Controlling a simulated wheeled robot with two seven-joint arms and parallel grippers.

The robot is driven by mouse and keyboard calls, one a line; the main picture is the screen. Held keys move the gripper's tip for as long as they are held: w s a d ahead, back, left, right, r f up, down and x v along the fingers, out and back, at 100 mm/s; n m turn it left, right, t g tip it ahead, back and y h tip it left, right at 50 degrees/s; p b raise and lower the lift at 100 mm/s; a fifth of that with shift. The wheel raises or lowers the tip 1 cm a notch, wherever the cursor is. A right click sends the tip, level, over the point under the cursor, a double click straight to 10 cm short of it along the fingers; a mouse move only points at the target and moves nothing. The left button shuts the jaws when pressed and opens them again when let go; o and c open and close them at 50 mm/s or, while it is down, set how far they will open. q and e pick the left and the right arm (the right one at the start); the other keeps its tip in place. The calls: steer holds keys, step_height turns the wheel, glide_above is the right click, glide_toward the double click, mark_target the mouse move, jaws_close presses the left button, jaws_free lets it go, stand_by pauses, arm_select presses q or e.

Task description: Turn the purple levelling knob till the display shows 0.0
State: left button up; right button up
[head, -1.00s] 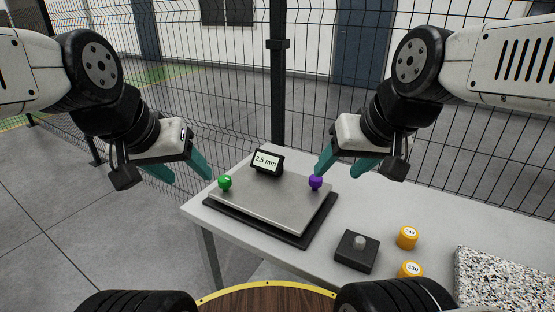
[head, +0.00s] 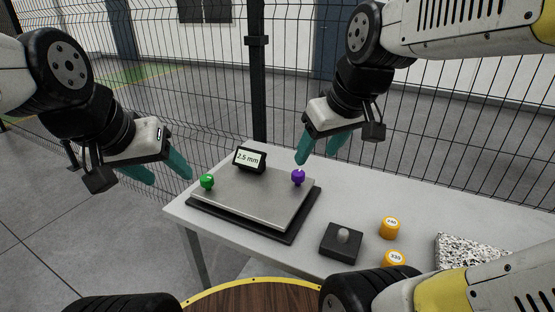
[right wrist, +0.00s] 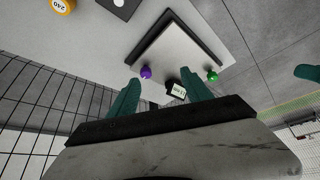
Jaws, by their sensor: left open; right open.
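The purple knob (head: 298,177) stands on the right back corner of the grey levelling plate (head: 250,205). It also shows in the right wrist view (right wrist: 146,72), near the tip of one finger. The display (head: 249,159) at the plate's back edge reads 2.5 mm. A green knob (head: 207,181) stands at the plate's left corner. My right gripper (head: 318,157) is open and empty, above and behind the purple knob, apart from it. My left gripper (head: 170,173) is open and empty, left of the green knob.
On the white table (head: 350,195) stand a black block with a grey knob (head: 342,238) and two orange weights (head: 390,227), (head: 395,259). A speckled slab (head: 470,252) lies at the right. A wire mesh fence (head: 430,140) runs behind the table.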

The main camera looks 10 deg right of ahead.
steer(key=w+f+n+g+h, duration=0.1)
steer(key=w+f+n+g, duration=0.2)
steer(key=w+n, duration=0.6)
steer(key=n+g, duration=0.2)
steer(key=n, duration=0.4)
glide_above(298, 172)
steer(key=shift+h, duration=0.4)
steer(key=f, duration=0.6)
steer(key=shift+s+f, duration=0.3)
steer(key=shift+s, duration=0.1)
steer(key=shift+w+f+n, duration=0.35)
steer(key=shift+f+n, duration=0.15)
steer(key=shift+n, duration=0.1)
step_height(298, 172, down, 8)
steer(key=shift+r, duration=0.15)
jaws_close()
